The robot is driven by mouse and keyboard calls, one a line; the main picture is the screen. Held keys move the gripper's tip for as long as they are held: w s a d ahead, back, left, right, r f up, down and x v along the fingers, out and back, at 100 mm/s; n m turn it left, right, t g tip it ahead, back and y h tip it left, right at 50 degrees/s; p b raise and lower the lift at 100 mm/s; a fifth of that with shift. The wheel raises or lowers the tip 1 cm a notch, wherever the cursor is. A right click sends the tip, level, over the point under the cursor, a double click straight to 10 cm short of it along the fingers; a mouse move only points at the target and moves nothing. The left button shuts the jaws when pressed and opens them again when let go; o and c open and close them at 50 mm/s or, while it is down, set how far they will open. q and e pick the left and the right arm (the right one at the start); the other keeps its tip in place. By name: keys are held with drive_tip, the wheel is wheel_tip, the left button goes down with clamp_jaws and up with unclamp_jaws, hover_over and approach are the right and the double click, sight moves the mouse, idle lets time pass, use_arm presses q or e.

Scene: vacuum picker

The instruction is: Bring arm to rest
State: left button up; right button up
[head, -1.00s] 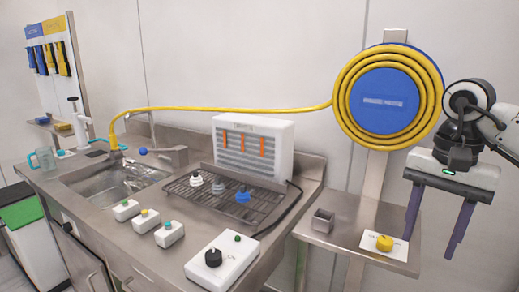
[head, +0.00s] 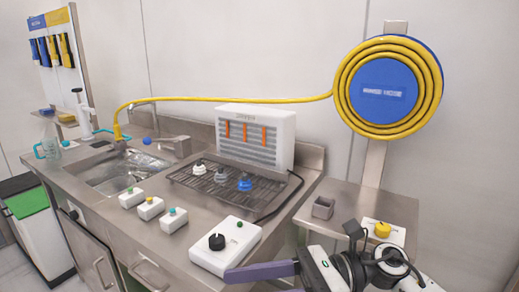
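My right gripper (head: 262,272) is low at the bottom right, in front of the side shelf and pointing left. One purple finger shows clearly, lying near the front edge of the counter below the white control box. The other finger is mostly hidden or cut off by the bottom edge of the picture, so its opening cannot be judged. No object shows at the visible finger. My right arm (head: 385,272) comes in from the lower right corner. My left gripper is not in view.
The steel counter (head: 115,222) carries a white control box (head: 225,262), small button boxes and a rack (head: 215,200) with several nozzles. A yellow hose reel (head: 388,90) hangs above the side shelf (head: 350,200), which holds a yellow knob (head: 382,230).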

drive_tip(key=w+d+f+m+t+y, duration=0.1)
drive_tip(key=w+m+t, duration=0.1)
drive_tip(key=m+t, duration=0.65)
drive_tip(key=w+d+f+m+t+y, duration=0.1)
drive_tip(key=w+d+m+t, duration=0.3)
drive_tip(key=m, duration=0.8)
drive_tip(key=s+d+f+m+t+h, duration=0.1)
drive_tip(key=d+f+m+t+h, duration=0.2)
drive_tip(key=f+m+h, duration=0.45)
drive_tip(key=s+d+f+m+t+h, duration=0.1)
drive_tip(key=d+f+m+t+h, duration=0.25)
drive_tip(key=f+m, duration=0.55)
drive_tip(key=s+d+f+m+g+h, duration=0.3)
drive_tip(key=s+f+m, duration=0.3)
drive_tip(key=s+f, duration=0.3)
drive_tip(key=s+d+f+m+g+h, duration=0.2)
drive_tip(key=s+d+f+m+g, duration=0.2)
drive_tip(key=s+f+m, duration=0.3)
wheel_tip(320, 180, down, 3)
drive_tip(key=shift+s+d+r+g+h, duration=0.1)
drive_tip(key=shift+s+d+g+h, duration=0.1)
drive_tip(key=shift+s+g+h, duration=0.55)
